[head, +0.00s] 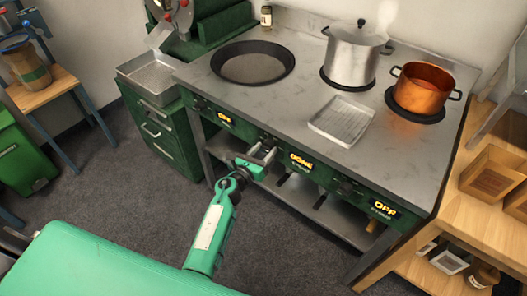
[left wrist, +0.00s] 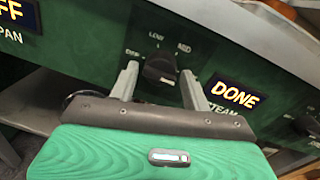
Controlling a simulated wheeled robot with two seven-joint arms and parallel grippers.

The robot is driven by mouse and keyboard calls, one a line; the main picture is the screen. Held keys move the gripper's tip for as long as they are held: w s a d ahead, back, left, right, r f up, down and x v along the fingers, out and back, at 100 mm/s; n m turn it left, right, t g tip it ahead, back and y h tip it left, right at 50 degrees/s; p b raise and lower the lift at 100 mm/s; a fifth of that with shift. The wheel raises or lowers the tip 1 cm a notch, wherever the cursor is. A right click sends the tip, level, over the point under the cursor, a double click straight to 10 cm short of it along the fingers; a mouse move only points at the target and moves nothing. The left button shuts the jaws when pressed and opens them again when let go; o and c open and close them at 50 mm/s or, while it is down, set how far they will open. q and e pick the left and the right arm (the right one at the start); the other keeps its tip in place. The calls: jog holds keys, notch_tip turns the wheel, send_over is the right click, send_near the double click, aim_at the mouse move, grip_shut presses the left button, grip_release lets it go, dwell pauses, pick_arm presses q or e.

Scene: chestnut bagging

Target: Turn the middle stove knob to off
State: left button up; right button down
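The middle stove knob (left wrist: 160,68) is dark and sits on the green front panel, with labels around it that appear to read OFF, LOW and MED. A lit display (left wrist: 235,96) reading DONE and STEAM is to its right; it also shows in the head view (head: 301,160). My left gripper (left wrist: 160,72) is open, with one finger on each side of the knob. I cannot tell whether the fingers touch it. In the head view my left gripper (head: 262,157) is at the stove's front and largely hides the knob. My right gripper is not in view.
On the stove stand a black pan (head: 253,63), a steaming steel pot (head: 354,55), a copper pot (head: 424,86) and a metal tray (head: 342,120). A wooden shelf (head: 478,215) stands at right.

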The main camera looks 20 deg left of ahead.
pick_arm(q)
jog(key=c, duration=0.6)
jog(key=shift+c, duration=0.2)
